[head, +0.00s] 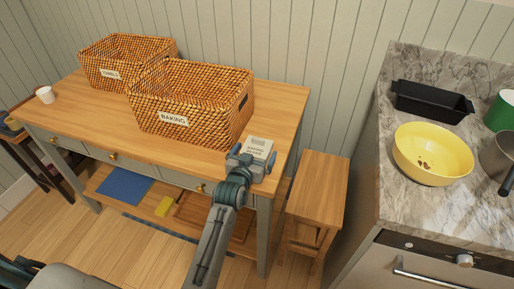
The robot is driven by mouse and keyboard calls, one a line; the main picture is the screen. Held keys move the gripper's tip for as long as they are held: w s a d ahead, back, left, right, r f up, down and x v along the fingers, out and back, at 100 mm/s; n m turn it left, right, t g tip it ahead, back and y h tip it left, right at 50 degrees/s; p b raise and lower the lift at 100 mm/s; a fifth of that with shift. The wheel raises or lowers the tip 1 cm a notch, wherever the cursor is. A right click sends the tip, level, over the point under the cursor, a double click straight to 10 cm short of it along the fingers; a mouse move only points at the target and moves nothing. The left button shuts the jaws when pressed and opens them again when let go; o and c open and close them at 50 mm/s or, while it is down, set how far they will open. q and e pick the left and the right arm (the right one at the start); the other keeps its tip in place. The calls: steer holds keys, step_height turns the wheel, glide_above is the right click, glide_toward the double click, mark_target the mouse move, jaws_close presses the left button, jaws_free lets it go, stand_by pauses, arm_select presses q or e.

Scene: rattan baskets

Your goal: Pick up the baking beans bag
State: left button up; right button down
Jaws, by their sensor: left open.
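The baking beans bag (258,148) is a small pale bag with dark print. It stands on the right front part of the wooden table (283,108), just right of the basket labelled BAKING (150,113). My left gripper (253,162) is open at the bag, with one blue-grey finger at each side of it. The gripper hides the bag's lower part, and I cannot tell whether the fingers touch it. My right gripper is not in view.
A second basket (102,79) with a label stands behind left, and a white cup (45,95) is at the table's left end. A wooden stool (319,181) stands right of the table. The marble counter (396,166) holds a yellow bowl (452,166) and a black pan (431,103).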

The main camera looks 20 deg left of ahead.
arm_select(q)
steer(key=shift+w+f, duration=0.1)
steer(key=c, duration=1.1)
steer(key=shift+r, duration=0.2)
